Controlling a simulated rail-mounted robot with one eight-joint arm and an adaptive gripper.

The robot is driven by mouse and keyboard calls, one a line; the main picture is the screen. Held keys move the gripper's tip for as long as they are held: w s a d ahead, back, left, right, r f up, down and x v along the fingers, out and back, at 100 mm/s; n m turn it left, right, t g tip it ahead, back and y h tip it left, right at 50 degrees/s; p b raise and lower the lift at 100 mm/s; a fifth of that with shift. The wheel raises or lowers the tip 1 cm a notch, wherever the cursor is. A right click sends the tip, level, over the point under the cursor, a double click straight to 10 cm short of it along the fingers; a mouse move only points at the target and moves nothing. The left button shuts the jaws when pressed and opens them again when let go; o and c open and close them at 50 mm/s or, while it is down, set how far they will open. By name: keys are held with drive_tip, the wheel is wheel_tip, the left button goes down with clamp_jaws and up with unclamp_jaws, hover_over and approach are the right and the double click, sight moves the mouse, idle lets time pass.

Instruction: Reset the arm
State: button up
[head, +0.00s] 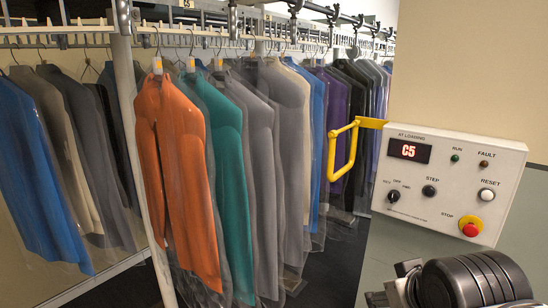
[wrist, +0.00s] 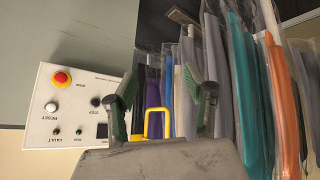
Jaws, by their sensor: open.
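My gripper (wrist: 162,78) shows in the wrist view with its two dark green-grey fingers spread apart. Nothing is between the fingertips; the yellow bar (wrist: 155,122) and hanging garments show in the background behind them. In the head view, a black, ribbed part of my arm (head: 472,280) fills the lower right corner, in front of the grey panel below the control box. The fingers do not show in the head view.
The white control box (head: 448,185) has a red stop button and a display reading C5. A yellow bracket (head: 342,150) juts left from the wall. Bagged garments, including an orange jacket (head: 182,170) and a teal one (head: 226,165), hang from the rail (head: 60,29).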

drive_tip(key=shift+m+g+y, duration=0.4)
drive_tip(key=shift+m+g, duration=0.2)
drive_tip(key=shift+m, duration=0.2)
drive_tip(key=s+f, duration=0.1)
drive_tip(key=s+a+f, duration=0.1)
drive_tip(key=s+f, duration=0.1)
drive_tip(key=shift+f, duration=0.1)
drive_tip(key=shift+o, duration=0.3)
idle(2.0)
